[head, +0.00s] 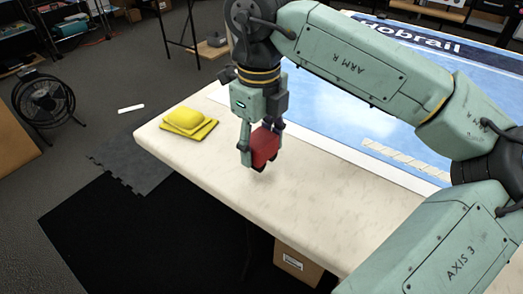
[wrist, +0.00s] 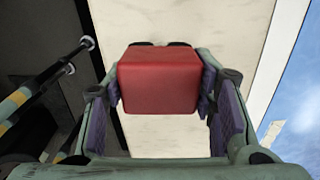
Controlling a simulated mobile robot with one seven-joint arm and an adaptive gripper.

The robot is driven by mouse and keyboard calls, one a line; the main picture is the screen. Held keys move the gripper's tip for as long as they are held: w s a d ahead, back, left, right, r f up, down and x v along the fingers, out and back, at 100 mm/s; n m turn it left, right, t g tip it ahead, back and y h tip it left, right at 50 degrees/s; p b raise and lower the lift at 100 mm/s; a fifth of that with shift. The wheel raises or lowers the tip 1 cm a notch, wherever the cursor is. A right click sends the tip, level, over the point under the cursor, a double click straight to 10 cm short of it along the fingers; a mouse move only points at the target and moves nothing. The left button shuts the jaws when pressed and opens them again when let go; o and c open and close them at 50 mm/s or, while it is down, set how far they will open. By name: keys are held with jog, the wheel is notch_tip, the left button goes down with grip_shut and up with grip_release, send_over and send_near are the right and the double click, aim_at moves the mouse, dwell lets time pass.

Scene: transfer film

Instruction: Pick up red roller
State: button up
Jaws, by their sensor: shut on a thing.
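The red roller (head: 265,147) is a boxy red piece with dark ends at its lower side. It is between the fingers of my gripper (head: 257,148), just above the pale tabletop, and I cannot tell whether it still touches it. In the wrist view the red roller (wrist: 160,80) fills the space between the two purple-padded fingers of my gripper (wrist: 160,95), which are shut on its left and right sides. Its underside is mostly hidden.
A yellow object on a yellow cloth (head: 188,122) lies at the left corner of the pale table (head: 330,200). A blue printed mat (head: 330,110) covers the table's far side. A fan (head: 46,103) stands on the floor. The table surface around the roller is clear.

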jog(key=s+a+r+b, duration=0.1)
jog(key=s+a, duration=0.4)
jog(key=s, duration=0.9)
jog(key=shift+a, duration=0.15)
jog(key=shift+s+r, duration=0.1)
